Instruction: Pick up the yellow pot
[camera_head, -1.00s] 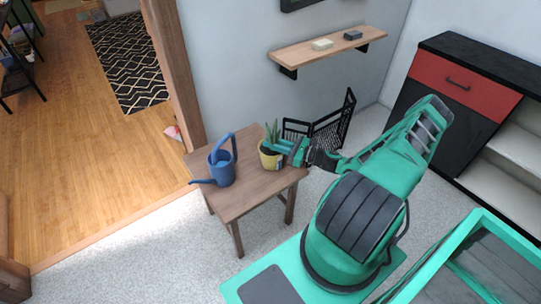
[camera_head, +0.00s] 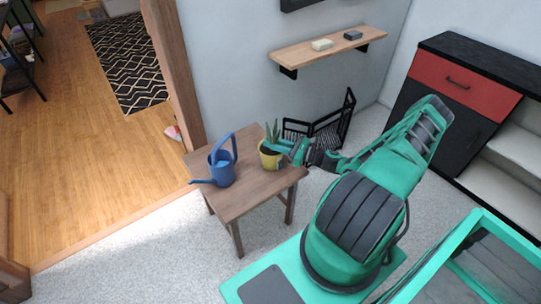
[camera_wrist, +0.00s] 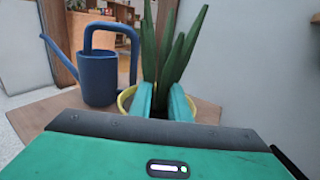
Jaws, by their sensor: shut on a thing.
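The yellow pot (camera_head: 268,161) holds a green spiky plant and sits at the right side of the small wooden table (camera_head: 240,201) in the head view. My gripper (camera_head: 284,147) reaches it from the right and is shut on the pot. In the wrist view my gripper's teal fingers (camera_wrist: 160,100) meet the near side of the yellow pot (camera_wrist: 124,101), and the plant (camera_wrist: 174,50) rises beyond them. The fingertips are partly hidden at the rim. I cannot tell whether the pot touches the tabletop.
A blue watering can (camera_head: 222,168) stands on the table left of the pot; it also shows in the wrist view (camera_wrist: 98,76). A black wire rack (camera_head: 330,128) is behind the table. A wooden wall shelf (camera_head: 325,48) hangs above. A red and black cabinet (camera_head: 470,95) stands right.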

